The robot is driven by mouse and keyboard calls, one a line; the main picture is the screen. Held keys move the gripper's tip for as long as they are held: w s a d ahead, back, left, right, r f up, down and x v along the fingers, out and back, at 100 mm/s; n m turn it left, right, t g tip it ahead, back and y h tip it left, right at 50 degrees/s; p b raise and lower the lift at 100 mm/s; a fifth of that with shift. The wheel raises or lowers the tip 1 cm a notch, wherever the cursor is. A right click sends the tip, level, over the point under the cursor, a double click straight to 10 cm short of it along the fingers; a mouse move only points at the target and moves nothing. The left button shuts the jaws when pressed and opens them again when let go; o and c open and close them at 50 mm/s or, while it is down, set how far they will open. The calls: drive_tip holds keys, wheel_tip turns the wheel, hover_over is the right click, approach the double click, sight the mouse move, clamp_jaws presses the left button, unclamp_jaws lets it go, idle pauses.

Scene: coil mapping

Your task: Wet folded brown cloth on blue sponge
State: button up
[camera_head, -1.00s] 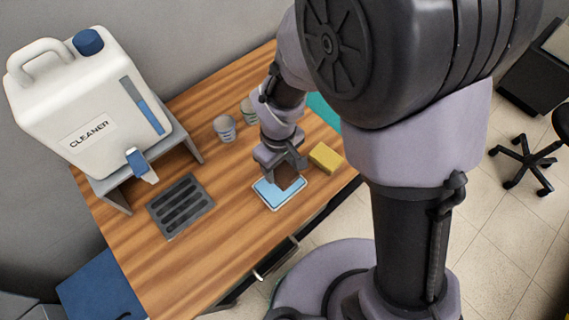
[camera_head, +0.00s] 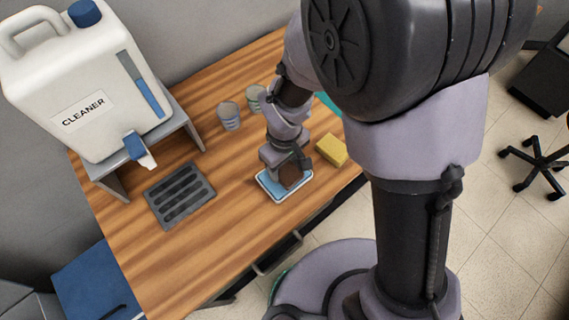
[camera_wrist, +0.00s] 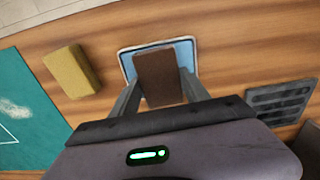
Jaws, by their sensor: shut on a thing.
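My gripper (camera_wrist: 158,92) is shut on the folded brown cloth (camera_wrist: 159,77), with one finger on each side of it. The cloth also shows in the head view (camera_head: 291,175), under my gripper. The blue sponge (camera_head: 269,187) lies in a shallow pale tray on the table. In the wrist view the sponge (camera_wrist: 127,65) shows around the cloth, which covers its middle. The cloth is over or on the sponge; I cannot tell for certain whether they touch.
A yellow sponge (camera_head: 331,150) lies right of the tray. Two cups (camera_head: 229,116) stand behind. A dark drain grate (camera_head: 180,195) lies to the left. A white cleaner jug (camera_head: 85,90) with a tap stands on a grey stand (camera_head: 184,117). The table's front left is clear.

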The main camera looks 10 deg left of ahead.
sight(284, 169)
drive_tip(key=shift+f+b, duration=0.55)
idle(1.4)
wheel_tip(284, 169, up, 7)
drive_tip(key=p, duration=0.6)
drive_tip(key=shift+r, duration=0.1)
idle(0.4)
